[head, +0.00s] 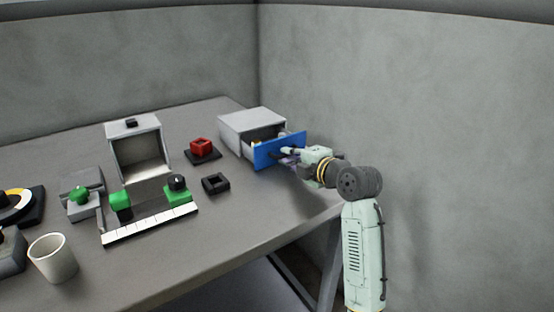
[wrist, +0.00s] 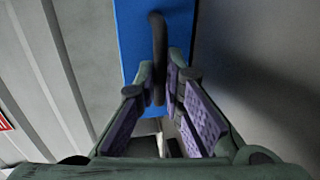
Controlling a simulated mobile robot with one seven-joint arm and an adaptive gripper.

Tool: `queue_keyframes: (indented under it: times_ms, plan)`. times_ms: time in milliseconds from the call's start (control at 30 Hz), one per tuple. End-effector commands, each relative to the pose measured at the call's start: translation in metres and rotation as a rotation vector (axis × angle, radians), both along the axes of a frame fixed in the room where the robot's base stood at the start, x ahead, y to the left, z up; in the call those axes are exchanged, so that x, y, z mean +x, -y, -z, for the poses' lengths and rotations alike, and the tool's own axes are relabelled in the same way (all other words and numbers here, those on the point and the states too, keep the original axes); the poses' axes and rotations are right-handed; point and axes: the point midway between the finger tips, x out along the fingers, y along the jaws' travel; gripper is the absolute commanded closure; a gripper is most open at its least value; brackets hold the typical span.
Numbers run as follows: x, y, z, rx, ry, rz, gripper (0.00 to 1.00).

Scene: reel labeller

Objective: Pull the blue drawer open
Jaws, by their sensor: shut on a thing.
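The blue drawer (head: 266,159) stands partly out of its light grey cabinet (head: 252,122) at the back right of the table. Its inside shows behind the blue front, with a small yellowish thing in it. My gripper (head: 290,151) is at the drawer's front, shut on the dark handle. In the wrist view, the black curved handle (wrist: 157,45) runs down between the purple-padded fingers of my gripper (wrist: 168,95), and the blue front (wrist: 130,40) is behind it. The far end of the handle is hidden between the fingers.
Left of the cabinet are a red block (head: 201,146) on a dark base and a small black square frame (head: 216,184). An open grey box (head: 137,150), green-topped parts, a white ruled strip (head: 150,225) and a white cup (head: 53,258) stand farther left. A wall is close on the right.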

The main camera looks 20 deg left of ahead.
Motion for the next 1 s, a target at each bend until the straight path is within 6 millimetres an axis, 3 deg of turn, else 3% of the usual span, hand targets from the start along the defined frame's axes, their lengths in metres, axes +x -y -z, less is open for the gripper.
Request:
queue_keyframes:
  times_ms: [33,200,533,567,800,1000]
  plan:
    - [-0.006,0.011,0.005,0.001,0.005,0.004,1.0]
    - [-0.02,0.027,0.001,-0.001,0.003,0.003,1.0]
    - [-0.023,0.029,0.0,-0.003,-0.002,0.0,1.0]
    - [-0.023,0.029,0.0,-0.003,-0.002,0.0,0.9]
    - [-0.022,0.028,0.0,-0.002,-0.002,0.001,0.74]
    - [-0.022,0.028,0.0,-0.002,0.0,0.001,0.71]
